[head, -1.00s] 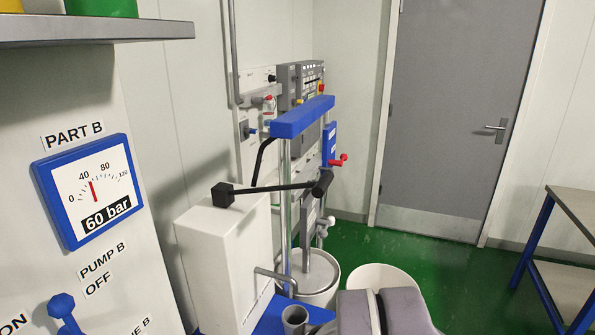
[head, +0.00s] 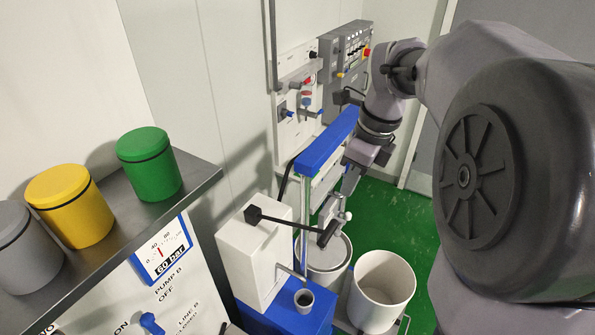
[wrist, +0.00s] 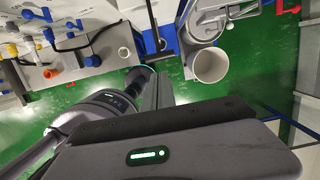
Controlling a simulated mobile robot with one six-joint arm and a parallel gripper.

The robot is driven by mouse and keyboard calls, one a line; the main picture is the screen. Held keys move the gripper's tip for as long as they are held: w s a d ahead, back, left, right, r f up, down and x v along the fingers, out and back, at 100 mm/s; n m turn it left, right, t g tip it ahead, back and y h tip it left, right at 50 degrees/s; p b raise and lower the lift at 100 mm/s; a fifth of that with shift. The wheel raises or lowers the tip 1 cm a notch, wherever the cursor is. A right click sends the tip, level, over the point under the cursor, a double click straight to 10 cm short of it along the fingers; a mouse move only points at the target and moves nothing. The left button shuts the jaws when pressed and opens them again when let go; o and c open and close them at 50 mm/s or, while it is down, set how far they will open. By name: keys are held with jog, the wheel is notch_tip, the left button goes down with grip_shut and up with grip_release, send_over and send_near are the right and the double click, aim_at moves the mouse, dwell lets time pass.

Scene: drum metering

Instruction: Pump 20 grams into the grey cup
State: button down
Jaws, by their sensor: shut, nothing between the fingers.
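A black lever with a block end (head: 253,214) and a dark grip (head: 326,235) runs across above the box. I cannot see what is inside the cup.
Green (head: 150,165), yellow (head: 70,207) and grey (head: 25,250) canisters sit on a shelf. A control panel (head: 345,60) and valves are at the back wall. The bin also shows in the wrist view (wrist: 210,66).

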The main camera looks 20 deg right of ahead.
aim_at(329, 230)
jog(key=f, duration=0.4)
jog(key=w+a+f, duration=0.1)
jog(key=f, duration=0.4)
jog(key=w+f, duration=0.1)
jog(key=f, duration=0.4)
jog(key=shift+w+a, duration=0.1)
jog(key=shift+a, duration=0.3)
jog(key=shift+r, duration=0.1)
